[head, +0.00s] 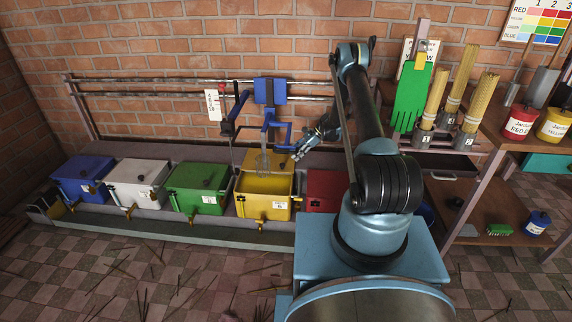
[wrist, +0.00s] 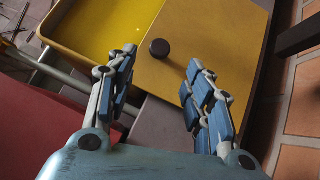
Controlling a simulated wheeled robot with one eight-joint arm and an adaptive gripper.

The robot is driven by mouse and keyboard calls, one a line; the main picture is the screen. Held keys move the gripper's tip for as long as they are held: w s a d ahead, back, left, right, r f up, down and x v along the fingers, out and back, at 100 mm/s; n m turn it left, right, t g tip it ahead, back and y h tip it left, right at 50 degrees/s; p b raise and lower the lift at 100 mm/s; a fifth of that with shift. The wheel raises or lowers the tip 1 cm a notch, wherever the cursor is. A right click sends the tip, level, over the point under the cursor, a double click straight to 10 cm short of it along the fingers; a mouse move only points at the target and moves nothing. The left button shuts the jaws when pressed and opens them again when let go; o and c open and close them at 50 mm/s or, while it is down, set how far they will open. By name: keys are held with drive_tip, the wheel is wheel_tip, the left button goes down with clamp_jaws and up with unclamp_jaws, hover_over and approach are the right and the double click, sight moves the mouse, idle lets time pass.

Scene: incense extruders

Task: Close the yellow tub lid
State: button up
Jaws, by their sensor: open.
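The yellow tub (head: 262,207) stands in the row of tubs in the head view, with yellow liquid showing inside. Its yellow lid (head: 262,160) is open, raised at the back of the tub. In the wrist view the lid (wrist: 205,45) is a flat yellow panel with a round dark knob (wrist: 159,47), beside the tub's open top (wrist: 105,25). My gripper (wrist: 155,80) is open and empty, its two blue fingers spread near the lid, with the knob ahead between them. In the head view my gripper (head: 298,152) is just right of the lid. Whether a finger touches the lid I cannot tell.
Green (head: 196,190), white (head: 135,182) and blue (head: 82,178) tubs stand to the left, closed. A red tub (head: 325,187) stands right, partly hidden by my arm.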

sight(283, 164)
drive_tip(key=x, duration=0.7)
drive_tip(key=shift+s+a+f, duration=0.1)
drive_tip(key=shift+a+f, duration=0.15)
drive_tip(key=shift+f, duration=0.05)
drive_tip(key=shift+c, duration=0.4)
clamp_jaws()
